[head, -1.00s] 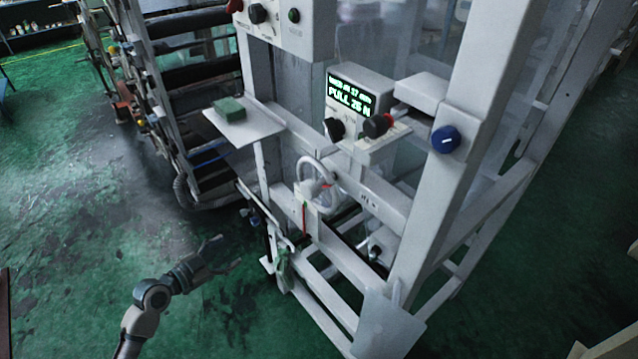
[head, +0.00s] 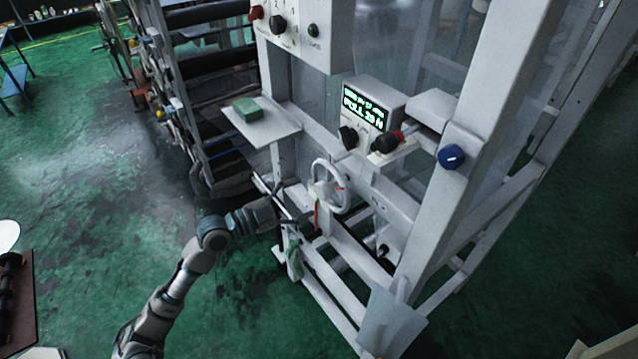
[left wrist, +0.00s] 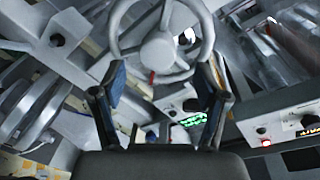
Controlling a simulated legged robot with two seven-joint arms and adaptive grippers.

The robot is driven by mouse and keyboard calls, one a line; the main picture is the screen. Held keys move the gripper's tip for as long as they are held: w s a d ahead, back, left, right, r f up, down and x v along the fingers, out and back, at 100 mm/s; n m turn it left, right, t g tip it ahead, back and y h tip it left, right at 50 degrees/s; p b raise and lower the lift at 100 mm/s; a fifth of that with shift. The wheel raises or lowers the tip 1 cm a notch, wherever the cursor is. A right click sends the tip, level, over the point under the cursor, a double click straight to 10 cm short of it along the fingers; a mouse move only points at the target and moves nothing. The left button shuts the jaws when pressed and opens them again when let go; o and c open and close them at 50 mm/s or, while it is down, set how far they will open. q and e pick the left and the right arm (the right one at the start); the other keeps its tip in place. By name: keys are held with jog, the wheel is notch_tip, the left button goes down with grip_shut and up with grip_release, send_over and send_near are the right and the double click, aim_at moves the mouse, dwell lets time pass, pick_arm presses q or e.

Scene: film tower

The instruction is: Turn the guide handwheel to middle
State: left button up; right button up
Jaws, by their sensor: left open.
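My left gripper (head: 296,211) is just left of and below the wheel in the head view. In the left wrist view the handwheel (left wrist: 160,50) fills the top middle, with a red mark below its hub. There my left gripper (left wrist: 160,88) is open, its two fingers apart at the wheel's lower rim, with nothing clearly held between them. My right gripper does not show.
A lit green display box (head: 370,105) with black and red knobs stands above the wheel. A green block (head: 248,109) lies on a small shelf (head: 272,127) to its left. A blue knob (head: 451,157) is on the right post. Open green floor lies at left.

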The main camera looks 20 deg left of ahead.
aim_at(318, 191)
pick_arm(q)
jog(key=x, duration=0.3)
jog(key=p+x, duration=0.1)
jog(key=x, duration=0.2)
jog(key=shift+d, duration=0.4)
jog(key=shift+a, duration=0.3)
jog(key=shift+a+f, duration=0.1)
jog(key=shift+c, duration=1.1)
grip_shut()
